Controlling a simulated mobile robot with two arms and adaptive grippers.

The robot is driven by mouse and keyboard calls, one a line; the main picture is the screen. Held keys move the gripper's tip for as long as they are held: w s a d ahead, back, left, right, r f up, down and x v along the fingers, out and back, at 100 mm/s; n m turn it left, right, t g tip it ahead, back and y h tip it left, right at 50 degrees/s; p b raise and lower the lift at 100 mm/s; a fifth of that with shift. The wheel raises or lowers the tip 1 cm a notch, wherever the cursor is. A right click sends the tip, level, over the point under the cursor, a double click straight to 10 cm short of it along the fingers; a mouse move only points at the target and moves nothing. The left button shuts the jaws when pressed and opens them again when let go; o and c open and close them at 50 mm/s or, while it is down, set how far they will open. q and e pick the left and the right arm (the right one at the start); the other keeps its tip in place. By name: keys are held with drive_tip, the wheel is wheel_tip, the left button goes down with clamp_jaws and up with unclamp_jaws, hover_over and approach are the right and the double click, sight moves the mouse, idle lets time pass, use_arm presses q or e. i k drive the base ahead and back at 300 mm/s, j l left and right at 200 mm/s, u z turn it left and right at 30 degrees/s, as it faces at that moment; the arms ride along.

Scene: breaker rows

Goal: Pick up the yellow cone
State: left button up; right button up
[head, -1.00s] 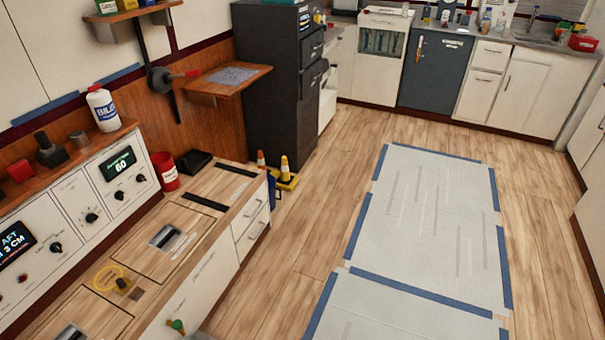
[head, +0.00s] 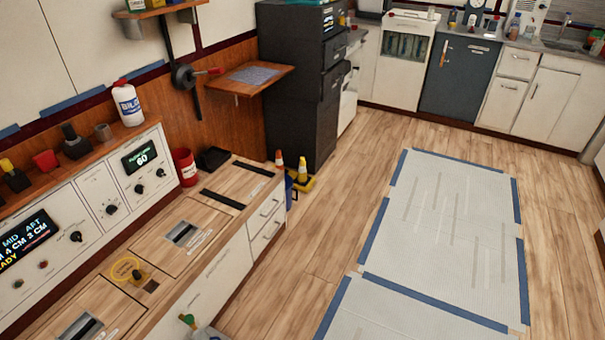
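A small yellow cone (head: 302,167) with a white band stands on a yellow base, low beside the end of the wooden-topped counter and in front of the black cabinet. An orange and white cone (head: 279,159) stands just left of it, its lower part hidden by the counter's end. Neither of my grippers shows in the head view.
The wooden-topped counter (head: 222,211) runs along the left. A black cabinet (head: 300,80) stands behind the cones, with a fold-out wooden shelf (head: 250,79) beside it. White floor mats (head: 455,220) edged with blue tape lie right of the open wooden floor (head: 335,215).

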sight(302, 180)
drive_tip(key=i+l, duration=0.15)
drive_tip(key=i, duration=0.35)
drive_tip(key=i+l, duration=0.15)
drive_tip(key=i, duration=0.35)
drive_tip(key=i+l+u, duration=0.1)
drive_tip(key=i, duration=0.4)
